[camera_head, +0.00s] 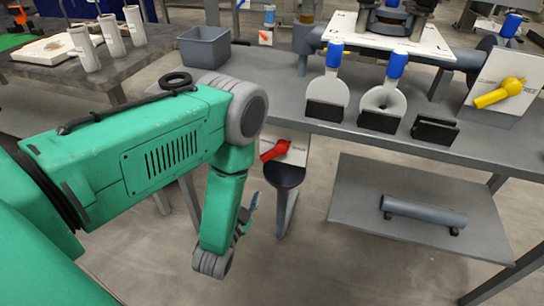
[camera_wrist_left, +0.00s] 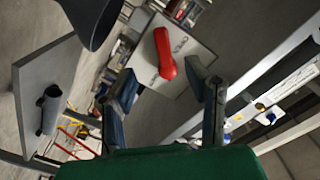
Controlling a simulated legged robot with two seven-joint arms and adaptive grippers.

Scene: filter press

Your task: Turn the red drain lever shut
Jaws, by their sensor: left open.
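The red drain lever (camera_head: 274,150) sits on a white plate (camera_head: 294,150) below the front edge of the grey bench. In the head view its free end points left and slightly down. In the left wrist view the red lever (camera_wrist_left: 165,54) lies on its white plate (camera_wrist_left: 186,50), which carries small lettering, beyond and between my fingers. My left gripper (camera_head: 247,215) hangs below my green forearm, left of and lower than the lever. In the left wrist view the gripper (camera_wrist_left: 163,80) has its fingers spread, with nothing held. My right gripper is in neither view.
A dark funnel (camera_head: 285,175) hangs just under the lever plate. A low grey shelf (camera_head: 350,200) with a dark cylinder (camera_head: 423,213) stands to the right. On the bench are blue-handled paddles (camera_head: 328,92), a yellow lever (camera_head: 500,93) and a grey bin (camera_head: 205,48).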

